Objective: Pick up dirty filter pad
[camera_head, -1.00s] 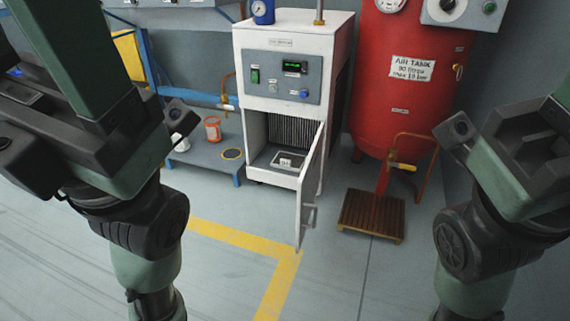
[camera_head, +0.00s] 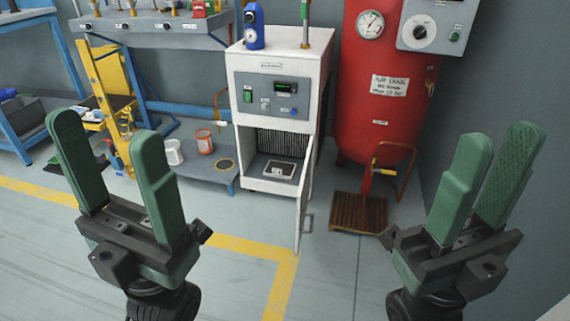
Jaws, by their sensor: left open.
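A small white-framed grey pad (camera_head: 279,169), perhaps the dirty filter pad, lies on the floor of the open lower bay of the white cabinet (camera_head: 312,80). It is too small to tell its condition. The cabinet door (camera_head: 305,205) stands swung open to the right. My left gripper (camera_head: 108,132) is open and empty, to the left of the cabinet in the picture and well apart from it. My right gripper (camera_head: 500,140) is open and empty at the right, in front of the wall and near the red tank in the picture.
The red air tank (camera_head: 375,130) stands right of the cabinet, with a brown slatted grate (camera_head: 358,213) below it. A low shelf (camera_head: 200,170) with an orange-red can (camera_head: 204,142) and a white can (camera_head: 174,152) is at left. Grey floor (camera_head: 230,275) in front is clear.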

